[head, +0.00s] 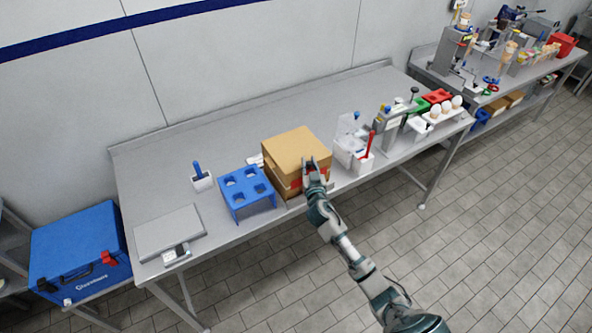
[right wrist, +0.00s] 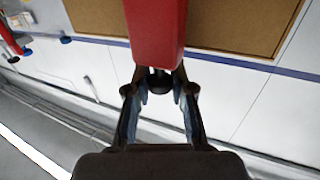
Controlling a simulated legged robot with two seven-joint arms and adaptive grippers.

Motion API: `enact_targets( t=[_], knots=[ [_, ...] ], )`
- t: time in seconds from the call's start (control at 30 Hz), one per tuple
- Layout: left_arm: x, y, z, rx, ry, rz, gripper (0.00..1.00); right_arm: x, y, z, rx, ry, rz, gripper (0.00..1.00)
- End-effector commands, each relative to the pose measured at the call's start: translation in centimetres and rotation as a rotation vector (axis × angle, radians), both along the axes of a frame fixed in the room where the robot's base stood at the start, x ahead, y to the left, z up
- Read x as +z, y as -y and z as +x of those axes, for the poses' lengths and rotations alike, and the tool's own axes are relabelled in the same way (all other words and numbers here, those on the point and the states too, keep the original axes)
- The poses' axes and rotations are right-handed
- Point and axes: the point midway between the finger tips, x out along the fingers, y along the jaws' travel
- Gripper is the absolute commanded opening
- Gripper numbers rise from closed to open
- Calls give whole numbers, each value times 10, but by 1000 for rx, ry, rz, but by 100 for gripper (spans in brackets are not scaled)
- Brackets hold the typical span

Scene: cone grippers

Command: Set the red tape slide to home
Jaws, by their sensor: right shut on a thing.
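The red slide (right wrist: 157,35) is a long red block that fills the top middle of the right wrist view. In the head view a bit of red (head: 323,172) shows at the front right of the brown cardboard box (head: 296,146), beside my right gripper (head: 310,164). In the right wrist view my right gripper (right wrist: 160,82) is shut on the near end of the red slide. The slide's far end is out of frame. My left gripper is not in view.
A blue rack (head: 246,188) stands left of the box. A scale (head: 168,232) lies at the table's left end. The back of the steel table (head: 230,128) is clear.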

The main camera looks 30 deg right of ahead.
Motion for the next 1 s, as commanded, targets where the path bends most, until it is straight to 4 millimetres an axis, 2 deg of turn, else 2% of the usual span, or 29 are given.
enact_targets(
  t=[0.03,0.2,0.4,0.6,0.93,0.97,1.0],
  knots=[
    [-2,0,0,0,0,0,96,0,15,1,-4,1,-3,0],
    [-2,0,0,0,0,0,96,1,55,4,-5,1,-3,0],
    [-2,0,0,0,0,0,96,2,87,7,-3,2,-3,0],
    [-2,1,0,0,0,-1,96,2,99,8,-2,2,-1,0],
    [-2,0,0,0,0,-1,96,3,101,8,-4,2,-3,0],
    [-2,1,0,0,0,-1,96,3,101,8,-4,3,-2,30],
    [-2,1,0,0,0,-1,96,3,101,8,-3,3,-2,40]
  ],
)
